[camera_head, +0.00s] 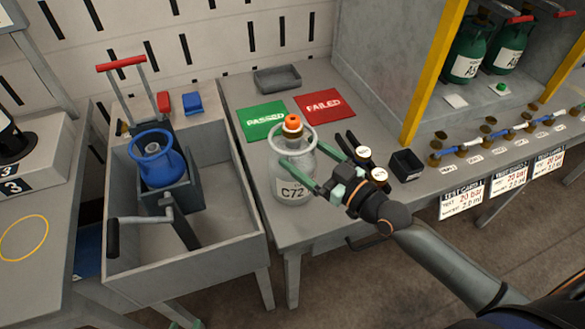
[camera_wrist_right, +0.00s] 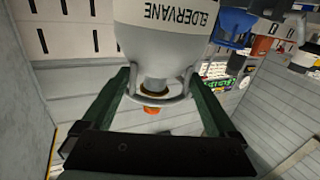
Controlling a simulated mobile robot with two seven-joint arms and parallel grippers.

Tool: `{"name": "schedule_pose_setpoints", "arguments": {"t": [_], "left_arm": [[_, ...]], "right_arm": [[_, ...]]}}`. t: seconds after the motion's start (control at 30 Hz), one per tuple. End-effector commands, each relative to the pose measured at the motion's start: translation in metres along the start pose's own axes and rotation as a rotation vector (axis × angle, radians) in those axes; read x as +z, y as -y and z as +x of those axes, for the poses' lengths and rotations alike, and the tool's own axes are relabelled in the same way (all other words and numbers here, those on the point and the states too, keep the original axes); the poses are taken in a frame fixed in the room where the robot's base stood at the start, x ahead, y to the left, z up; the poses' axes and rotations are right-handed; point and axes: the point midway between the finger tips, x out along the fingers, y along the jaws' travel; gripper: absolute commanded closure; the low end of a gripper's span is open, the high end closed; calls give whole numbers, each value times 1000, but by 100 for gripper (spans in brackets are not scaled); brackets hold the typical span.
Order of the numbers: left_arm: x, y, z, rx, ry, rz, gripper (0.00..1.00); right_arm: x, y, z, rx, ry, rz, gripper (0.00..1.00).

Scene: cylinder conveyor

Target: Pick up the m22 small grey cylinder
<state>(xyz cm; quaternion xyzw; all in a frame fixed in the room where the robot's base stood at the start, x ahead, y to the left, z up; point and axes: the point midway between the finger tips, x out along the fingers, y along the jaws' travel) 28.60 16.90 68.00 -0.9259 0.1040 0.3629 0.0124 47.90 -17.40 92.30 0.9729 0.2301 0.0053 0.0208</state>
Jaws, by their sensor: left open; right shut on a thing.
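A small grey cylinder (camera_head: 294,170) with a collar ring and an orange valve cap is upright at the bench's front left. Its front label begins with C7; I see no m22 mark on it. My right gripper (camera_head: 302,170) is shut on this cylinder, one green finger on each side. In the right wrist view the cylinder (camera_wrist_right: 165,35) appears upside down, marked ELDERVANE, between the fingers (camera_wrist_right: 162,85). I cannot tell whether its base touches the bench. A bit of my left gripper (camera_head: 184,321) shows at the bottom edge, open, mostly out of frame.
A blue cylinder (camera_head: 157,163) sits in the grey trough (camera_head: 232,235) with a crank at left. Green PASSED (camera_head: 263,119) and red FAILED (camera_head: 324,106) mats lie behind the held cylinder. A small black box (camera_head: 406,165) is to its right. Green cylinders (camera_head: 470,48) stand in a yellow-edged rack.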

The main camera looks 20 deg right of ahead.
Motion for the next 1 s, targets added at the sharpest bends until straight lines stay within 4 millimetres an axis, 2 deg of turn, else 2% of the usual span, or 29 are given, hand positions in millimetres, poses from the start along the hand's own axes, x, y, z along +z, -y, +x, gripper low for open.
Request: {"name": "schedule_pose_setpoints", "arguments": {"t": [0.53, 0.77, 1.0], "left_arm": [[-2, -1, -2, 1, 0, 0, 48], [-8, -1, -7, 1, 0, 0, 48], [-16, -2, -15, 1, 0, 0, 48]], "right_arm": [[-13, 0, 1, 0, -11, 6, 100], [-40, -1, 0, 1, -15, 2, 100], [-77, 12, -29, 0, -15, 4, 100]]}}
